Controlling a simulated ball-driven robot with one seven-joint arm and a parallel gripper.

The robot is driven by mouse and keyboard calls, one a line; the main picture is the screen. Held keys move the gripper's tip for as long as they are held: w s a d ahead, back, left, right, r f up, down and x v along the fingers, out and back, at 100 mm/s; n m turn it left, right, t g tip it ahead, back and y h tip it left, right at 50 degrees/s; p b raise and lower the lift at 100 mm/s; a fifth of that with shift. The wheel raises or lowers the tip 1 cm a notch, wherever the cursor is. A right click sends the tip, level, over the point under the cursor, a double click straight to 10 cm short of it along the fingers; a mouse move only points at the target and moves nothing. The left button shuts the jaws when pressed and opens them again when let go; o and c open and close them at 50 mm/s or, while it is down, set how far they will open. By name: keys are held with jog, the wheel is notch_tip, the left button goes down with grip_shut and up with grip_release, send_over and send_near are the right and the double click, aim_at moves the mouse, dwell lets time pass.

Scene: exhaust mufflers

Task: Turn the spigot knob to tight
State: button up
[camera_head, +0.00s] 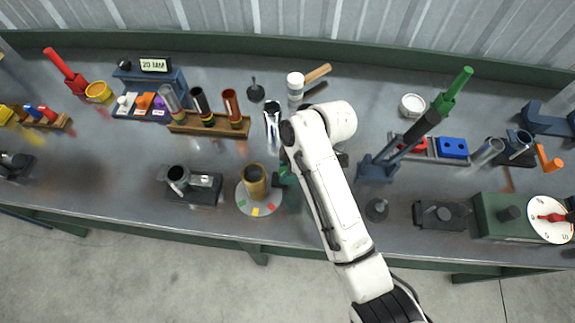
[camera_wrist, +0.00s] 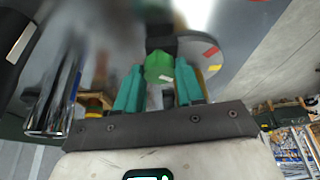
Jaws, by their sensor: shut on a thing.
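A green faceted knob (camera_wrist: 159,66) with a small white mark sits between the teal fingers of my gripper (camera_wrist: 161,74) in the wrist view. The fingers are closed on its two sides. A dark part shows behind the knob. A round grey dial plate (camera_head: 246,206) with red, yellow and green patches lies on the bench under a brass cylinder (camera_head: 255,182). Its red and yellow patches also show at upper right in the wrist view. In the head view my arm hides most of the gripper and knob, just right of the cylinder. I cannot read the knob's setting.
A shiny metal tube (camera_wrist: 47,110) stands close left of my gripper in the wrist view. A dark block with a metal cup (camera_head: 178,178) lies left of the dial plate. A wooden rack of tubes (camera_head: 207,126) is behind.

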jog(key=m+t, duration=0.1)
jog(key=m, duration=0.1)
jog(key=m+t, duration=0.1)
jog(key=m, duration=0.2)
jog(key=shift+s+m+h, duration=0.15)
jog(key=shift+m+h, duration=0.15)
jog(key=m+t, duration=0.1)
jog(key=m, duration=0.3)
jog(key=shift+a+m+t+h, duration=0.1)
jog(key=shift+m+t+h, duration=0.2)
jog(key=shift+t+h, duration=0.1)
jog(key=o, duration=1)
jog(key=shift+o, duration=0.2)
jog(key=shift+s, duration=0.1)
jog(key=b+v, duration=0.1)
jog(key=v, duration=0.9)
jog(key=shift+r, duration=0.4)
